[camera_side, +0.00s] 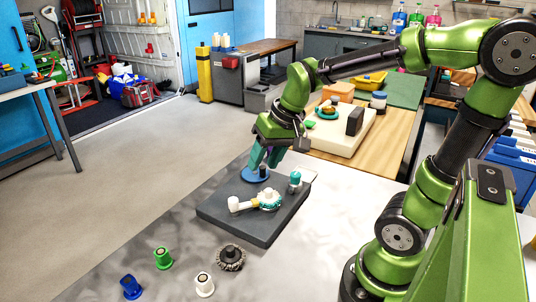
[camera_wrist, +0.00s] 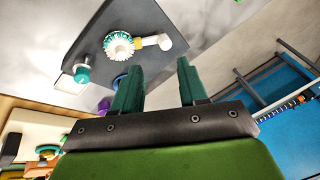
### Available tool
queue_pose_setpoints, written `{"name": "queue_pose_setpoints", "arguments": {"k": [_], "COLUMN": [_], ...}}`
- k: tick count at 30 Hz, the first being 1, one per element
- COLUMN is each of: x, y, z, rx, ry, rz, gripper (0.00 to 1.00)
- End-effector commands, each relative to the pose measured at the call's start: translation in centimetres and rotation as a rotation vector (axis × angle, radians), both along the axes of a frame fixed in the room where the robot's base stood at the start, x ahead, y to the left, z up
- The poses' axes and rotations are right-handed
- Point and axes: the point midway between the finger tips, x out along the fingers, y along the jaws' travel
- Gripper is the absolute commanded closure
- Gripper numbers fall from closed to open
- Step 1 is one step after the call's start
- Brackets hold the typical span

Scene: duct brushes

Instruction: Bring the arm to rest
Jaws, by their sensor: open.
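My gripper (camera_side: 264,160) is over the far edge of a dark grey board (camera_side: 236,222). In the wrist view its two teal fingers (camera_wrist: 155,82) stand apart with nothing between them. A blue round base (camera_side: 256,175) lies just below the fingertips in the side view; the fingers partly hide it, and I cannot tell whether they touch it. A teal and white brush (camera_side: 268,200) lies on the board, its yellowish neck joined to a white handle end (camera_side: 234,203). The brush also shows in the wrist view (camera_wrist: 118,45). A teal and white peg (camera_side: 295,180) stands at the board's right corner.
A blue piece (camera_side: 131,288), a green piece (camera_side: 163,258), a white piece (camera_side: 204,285) and a dark bristled brush (camera_side: 231,258) stand on the near table. Behind the gripper, a wooden table carries a cream board (camera_side: 335,135) with several items. Floor to the left is clear.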

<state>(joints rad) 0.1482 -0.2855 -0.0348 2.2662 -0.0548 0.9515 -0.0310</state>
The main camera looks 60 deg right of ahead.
Motion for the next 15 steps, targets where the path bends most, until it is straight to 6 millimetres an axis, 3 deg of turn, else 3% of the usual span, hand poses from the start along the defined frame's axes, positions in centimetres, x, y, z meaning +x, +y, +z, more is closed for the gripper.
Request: {"name": "queue_pose_setpoints", "arguments": {"k": [1, 6, 10, 15], "x": [-1.4, -5.0, -6.5, -6.9], "y": [1.3, 4.3, 5.4, 6.0], "z": [0.7, 1.8, 2.7, 3.7], "rx": [0.003, 0.011, 0.011, 0.008], "ry": [-0.047, -0.166, -0.23, -0.274], "rz": [0.02, 0.08, 0.121, 0.144], "gripper": [0.57, 0.57, 0.57, 0.57]}}
